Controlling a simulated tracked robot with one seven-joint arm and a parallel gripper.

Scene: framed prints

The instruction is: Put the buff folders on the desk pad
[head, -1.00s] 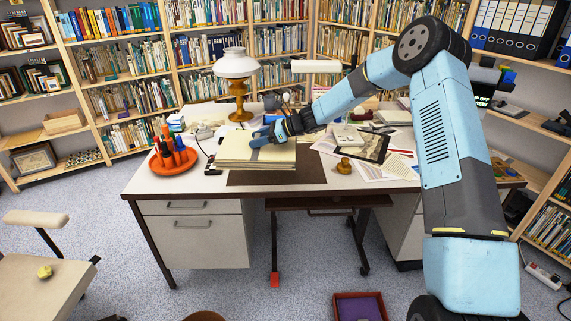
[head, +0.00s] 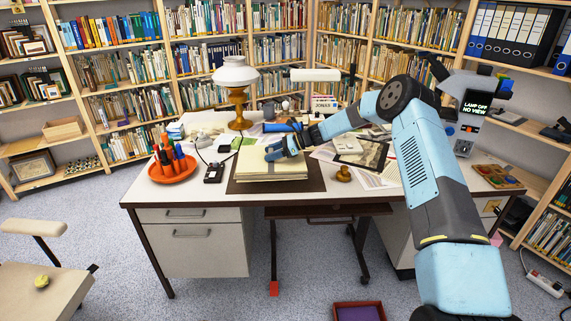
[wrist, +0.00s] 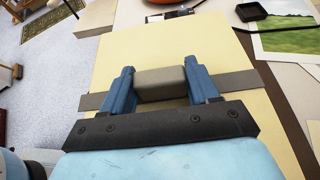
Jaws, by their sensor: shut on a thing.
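The buff folders (head: 272,172) are a thick level stack over the dark brown desk pad (head: 317,182). Pad shows in front of them and at both sides. They look to be resting on it, though a tiny gap cannot be ruled out. My gripper (head: 270,154) is above the stack. In the wrist view, my blue fingers (wrist: 160,75) are shut on a grey block on a grey band across the top buff folder (wrist: 138,45). A strip of pad (wrist: 290,115) shows at the right there. The stack's underside is hidden.
An orange tray of pens (head: 172,168) and a small black box (head: 213,173) stand left of the pad. A wooden stamp (head: 343,174) and a dark picture (head: 362,153) lie right. A lamp (head: 237,88) stands behind.

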